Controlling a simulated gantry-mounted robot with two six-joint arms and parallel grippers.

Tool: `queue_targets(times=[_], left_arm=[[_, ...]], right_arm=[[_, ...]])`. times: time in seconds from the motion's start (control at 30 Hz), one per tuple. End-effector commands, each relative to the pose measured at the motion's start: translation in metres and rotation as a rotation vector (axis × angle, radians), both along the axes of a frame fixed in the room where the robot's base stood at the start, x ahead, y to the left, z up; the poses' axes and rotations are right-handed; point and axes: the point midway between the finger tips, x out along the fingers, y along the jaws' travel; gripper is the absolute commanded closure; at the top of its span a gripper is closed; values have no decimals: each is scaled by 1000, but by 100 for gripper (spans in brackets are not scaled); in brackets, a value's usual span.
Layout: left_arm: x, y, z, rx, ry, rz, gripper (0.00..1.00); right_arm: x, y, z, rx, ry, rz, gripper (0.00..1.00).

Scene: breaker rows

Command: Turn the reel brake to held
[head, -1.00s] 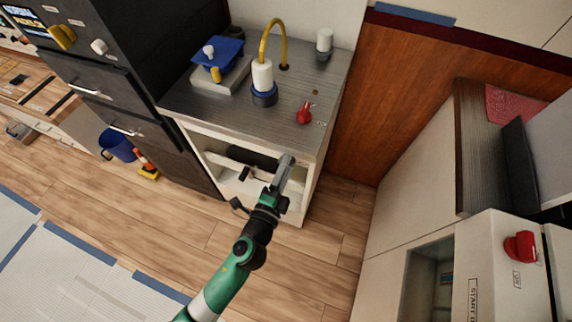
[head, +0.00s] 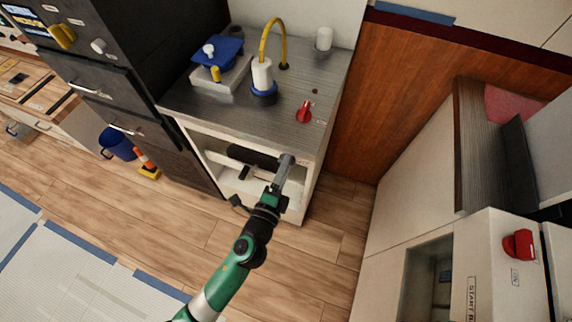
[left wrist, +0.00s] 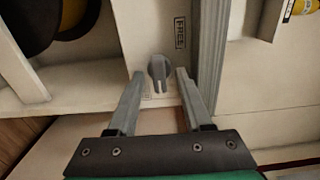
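A grey knob (left wrist: 160,72), which looks like the reel brake, sits on a pale panel in the left wrist view. A FREE label (left wrist: 180,34) is above and to its right. A second label (left wrist: 152,97) below it is mostly hidden. The knob's ridge runs roughly up and down in that view. My left gripper (left wrist: 160,76) is open, with one fingertip on each side of the knob; I cannot tell whether they touch it. In the head view my left gripper (head: 286,166) is at the cabinet's front right edge and the knob is hidden. My right gripper is not in view.
A dark roll (head: 252,157) lies in the open cabinet bay under the counter (head: 225,113). On the counter are a red knob (head: 304,112) and a white bottle (head: 262,75) with a yellow hose. A blue bucket (head: 117,145) stands left. Floor in front is clear.

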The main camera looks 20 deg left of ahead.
Motion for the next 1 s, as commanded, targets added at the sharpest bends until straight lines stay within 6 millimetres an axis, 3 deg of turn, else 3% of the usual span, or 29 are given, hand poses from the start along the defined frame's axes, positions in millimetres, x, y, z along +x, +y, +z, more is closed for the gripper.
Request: queue_targets(times=[0.27,0.7,1.0], left_arm=[[-13,-1,-1,-1,2,0,50],[-105,-8,-2,1,1,-3,50],[-116,-8,0,-1,0,0,50]], right_arm=[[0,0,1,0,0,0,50],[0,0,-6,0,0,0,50],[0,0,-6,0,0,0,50]])
